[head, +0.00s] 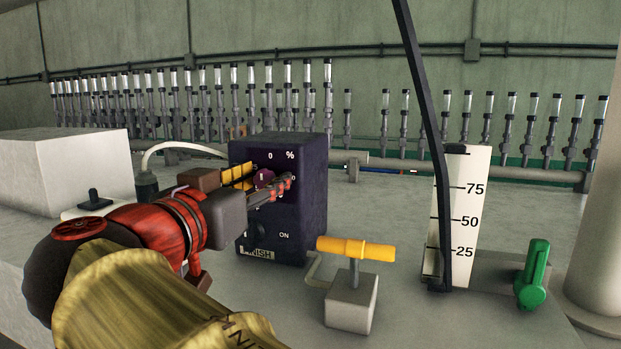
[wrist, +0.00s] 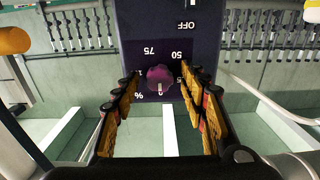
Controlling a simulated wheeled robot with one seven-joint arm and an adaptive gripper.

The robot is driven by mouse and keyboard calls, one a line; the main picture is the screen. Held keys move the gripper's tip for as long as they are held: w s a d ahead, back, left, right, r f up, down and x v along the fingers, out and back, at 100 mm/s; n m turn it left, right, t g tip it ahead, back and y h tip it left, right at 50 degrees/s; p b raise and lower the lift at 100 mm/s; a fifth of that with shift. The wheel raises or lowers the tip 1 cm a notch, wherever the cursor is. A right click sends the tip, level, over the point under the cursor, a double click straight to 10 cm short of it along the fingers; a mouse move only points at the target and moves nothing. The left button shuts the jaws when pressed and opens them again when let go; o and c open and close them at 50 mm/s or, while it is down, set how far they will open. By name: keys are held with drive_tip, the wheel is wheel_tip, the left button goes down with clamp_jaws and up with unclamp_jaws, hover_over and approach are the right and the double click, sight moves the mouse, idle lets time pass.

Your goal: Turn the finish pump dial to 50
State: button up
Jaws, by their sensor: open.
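The finish pump is a dark purple box (head: 308,195) with a FINISH label and an ON mark low on its face. Its dial (wrist: 157,76) is a small purple knob, partly hidden by my gripper in the head view (head: 264,177). In the wrist view the face is upside down, with 75 and 50 above the dial and % below it. The dial's pale mark points down there, away from 50. My gripper (wrist: 160,87) is open, its fingers on either side of the dial with visible gaps. It also reaches the box face in the head view (head: 262,184).
A yellow T-handle (head: 356,248) on a grey block stands right of the box. Further right are a white scale board (head: 470,190), a dark post (head: 438,150) and a green lever (head: 533,273). A pale block (head: 60,170) stands at left. Rows of tubes line the back.

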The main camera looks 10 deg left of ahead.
drive_tip(key=shift+c, duration=0.8)
clamp_jaws()
